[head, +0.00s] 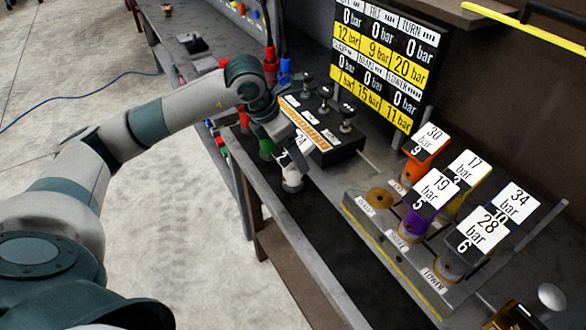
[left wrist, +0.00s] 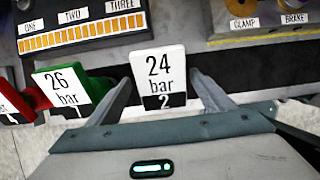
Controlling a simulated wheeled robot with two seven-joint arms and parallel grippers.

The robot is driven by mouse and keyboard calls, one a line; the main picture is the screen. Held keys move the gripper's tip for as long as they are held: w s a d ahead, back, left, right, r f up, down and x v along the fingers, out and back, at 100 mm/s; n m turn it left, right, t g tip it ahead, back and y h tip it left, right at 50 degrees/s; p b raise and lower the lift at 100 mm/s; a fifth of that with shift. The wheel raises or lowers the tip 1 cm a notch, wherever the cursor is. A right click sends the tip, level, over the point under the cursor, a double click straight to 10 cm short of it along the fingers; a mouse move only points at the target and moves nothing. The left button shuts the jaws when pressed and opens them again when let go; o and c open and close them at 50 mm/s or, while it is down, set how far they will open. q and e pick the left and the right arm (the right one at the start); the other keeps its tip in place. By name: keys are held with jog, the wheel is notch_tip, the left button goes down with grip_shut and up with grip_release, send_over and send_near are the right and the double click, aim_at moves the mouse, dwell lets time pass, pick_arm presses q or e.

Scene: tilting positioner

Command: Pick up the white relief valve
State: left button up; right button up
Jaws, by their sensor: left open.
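The white relief valve (head: 291,180) stands on the bench edge in front of the black lever box, its body partly covered by my gripper in the head view. Its tag (left wrist: 158,72), reading 24 bar and 2, faces the left wrist view. My left gripper (head: 284,160) is right over the valve, pointing down. In the left wrist view its two fingers (left wrist: 162,97) are spread, one on each side of the tag. I cannot tell whether they touch the valve. My right gripper is not in view.
A green valve (left wrist: 100,90) tagged 26 bar stands close left of the fingers, with a red valve (left wrist: 38,97) beyond it. The lever box (head: 322,130) is just behind. Several tagged valves sit in the manifold (head: 372,232) at right. A display (head: 385,60) stands behind.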

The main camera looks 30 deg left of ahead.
aim_at(292, 182)
pick_arm(q)
jog(key=shift+w+d+f+p, duration=0.2)
jog(key=shift+d+f+p, duration=0.05)
jog(key=shift+f+p, duration=0.3)
jog(key=p+x, duration=0.1)
jog(key=x, duration=0.2)
jog(key=shift+d+r, duration=0.1)
jog(key=shift+w+f+p, duration=0.15)
jog(key=shift+f+p, duration=0.15)
jog(key=shift+f, duration=0.05)
jog(key=shift+c, duration=0.3)
jog(key=shift+w, duration=0.1)
jog(key=c, duration=1.8)
jog(key=shift+r, duration=0.2)
jog(key=shift+c, duration=0.2)
